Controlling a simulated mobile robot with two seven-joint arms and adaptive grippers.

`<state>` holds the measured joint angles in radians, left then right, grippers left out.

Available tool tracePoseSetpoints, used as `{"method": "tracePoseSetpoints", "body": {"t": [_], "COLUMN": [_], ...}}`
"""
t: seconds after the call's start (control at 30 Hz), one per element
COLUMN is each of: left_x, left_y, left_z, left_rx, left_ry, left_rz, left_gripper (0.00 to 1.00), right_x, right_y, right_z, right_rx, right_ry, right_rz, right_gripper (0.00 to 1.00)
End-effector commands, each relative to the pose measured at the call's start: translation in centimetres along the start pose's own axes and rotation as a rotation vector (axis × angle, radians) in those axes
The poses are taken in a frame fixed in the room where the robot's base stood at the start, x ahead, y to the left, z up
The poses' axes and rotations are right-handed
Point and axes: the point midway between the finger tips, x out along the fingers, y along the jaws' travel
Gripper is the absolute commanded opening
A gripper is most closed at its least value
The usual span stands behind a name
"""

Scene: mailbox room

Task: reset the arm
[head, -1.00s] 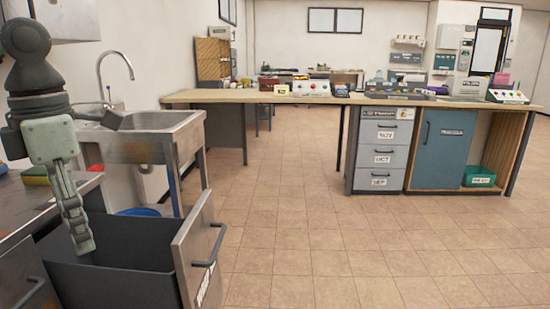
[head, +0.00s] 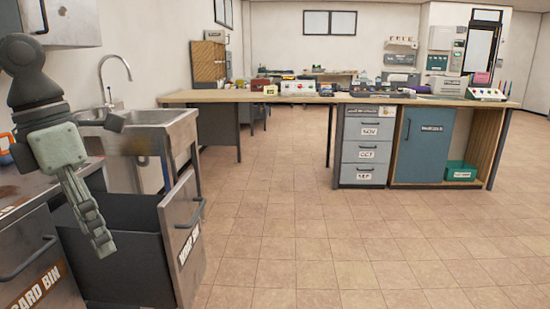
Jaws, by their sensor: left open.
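My left arm comes in at the left of the head view. Its gripper (head: 103,240) points down and to the right, with its fingers apart from anything and nothing seen between them. It hangs in front of the open pull-out bin drawer (head: 125,255), near the drawer's dark inner wall. The drawer's metal front (head: 183,235) carries a bar handle and a label. My right gripper is out of the picture.
A metal sink (head: 150,125) with a tall tap (head: 103,75) stands behind the drawer. A closed bin front (head: 35,275) is at the lower left. A long wooden workbench (head: 290,98) with drawers (head: 366,155) and a blue cabinet (head: 422,145) stands ahead. The tiled floor (head: 330,240) between is clear.

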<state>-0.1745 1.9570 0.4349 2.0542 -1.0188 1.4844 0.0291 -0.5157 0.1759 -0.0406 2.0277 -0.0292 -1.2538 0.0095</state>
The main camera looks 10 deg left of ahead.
Motion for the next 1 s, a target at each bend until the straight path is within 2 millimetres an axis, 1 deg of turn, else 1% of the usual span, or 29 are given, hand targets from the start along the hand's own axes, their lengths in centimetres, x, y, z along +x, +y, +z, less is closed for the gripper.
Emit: {"method": "tracePoseSetpoints", "body": {"t": [0.03, 0.13, 0.27, 0.37, 0.4, 0.47, 0.5, 0.57, 0.6, 0.63, 0.67, 0.7, 0.77, 0.8, 0.87, 0.9, 0.97, 1.0], "left_x": [1.2, 2.5, 3.4, 3.4, 3.4, 3.2, 3.2, 3.9, 4.9, 5.9, 7.3, 9.3, 12.8, 15.3, 19.2, 21.9, 26.0, 28.7], "left_y": [-0.5, -1.5, -2.4, -2.1, -1.5, 0.1, 1.8, 5.0, 7.3, 9.2, 10.9, 12.9, 15.2, 16.2, 17.1, 17.3, 16.9, 16.2], "left_z": [1.0, 3.5, 6.9, 9.8, 10.9, 12.4, 13.1, 13.5, 13.2, 12.8, 12.1, 11.0, 9.0, 7.7, 5.5, 4.0, 1.9, 0.5], "left_rx": [-0.024, -0.078, -0.187, -0.325, -0.402, -0.55, -0.669, -0.878, -1.03, -1.152, -1.279, -1.439, -1.666, -1.812, -2.022, -2.159, -2.356, -2.483], "left_ry": [-0.073, -0.224, -0.443, -0.644, -0.734, -0.884, -0.987, -1.134, -1.22, -1.28, -1.332, -1.385, -1.438, -1.457, -1.468, -1.462, -1.435, -1.407], "left_rz": [-0.076, -0.212, -0.402, -0.566, -0.639, -0.753, -0.826, -0.924, -0.976, -1.007, -1.033, -1.053, -1.062, -1.058, -1.036, -1.013, -0.967, -0.928], "left_gripper": [0.71, 0.71, 0.71, 0.71, 0.71, 0.71, 0.71, 0.71, 0.71, 0.71, 0.71, 0.71, 0.71, 0.71, 0.71, 0.71, 0.71, 0.71], "right_x": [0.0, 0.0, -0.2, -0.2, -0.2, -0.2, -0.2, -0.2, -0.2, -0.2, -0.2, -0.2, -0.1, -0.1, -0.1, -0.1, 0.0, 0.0], "right_y": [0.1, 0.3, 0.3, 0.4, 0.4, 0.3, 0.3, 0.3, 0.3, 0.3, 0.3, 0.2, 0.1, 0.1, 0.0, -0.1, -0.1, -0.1], "right_z": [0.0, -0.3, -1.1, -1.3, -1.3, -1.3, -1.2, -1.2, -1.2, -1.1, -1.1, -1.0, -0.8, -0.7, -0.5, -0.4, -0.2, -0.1], "right_rx": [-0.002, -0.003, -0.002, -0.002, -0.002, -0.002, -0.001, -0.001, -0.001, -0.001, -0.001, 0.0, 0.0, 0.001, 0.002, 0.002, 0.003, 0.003], "right_ry": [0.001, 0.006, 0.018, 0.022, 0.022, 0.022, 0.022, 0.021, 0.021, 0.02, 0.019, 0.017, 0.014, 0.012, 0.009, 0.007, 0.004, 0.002], "right_rz": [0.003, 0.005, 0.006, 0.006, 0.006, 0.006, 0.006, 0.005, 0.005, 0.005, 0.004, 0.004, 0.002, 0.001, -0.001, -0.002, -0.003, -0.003], "right_gripper": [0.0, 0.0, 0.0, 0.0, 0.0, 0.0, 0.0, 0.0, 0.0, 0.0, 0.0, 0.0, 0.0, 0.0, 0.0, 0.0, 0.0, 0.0]}}
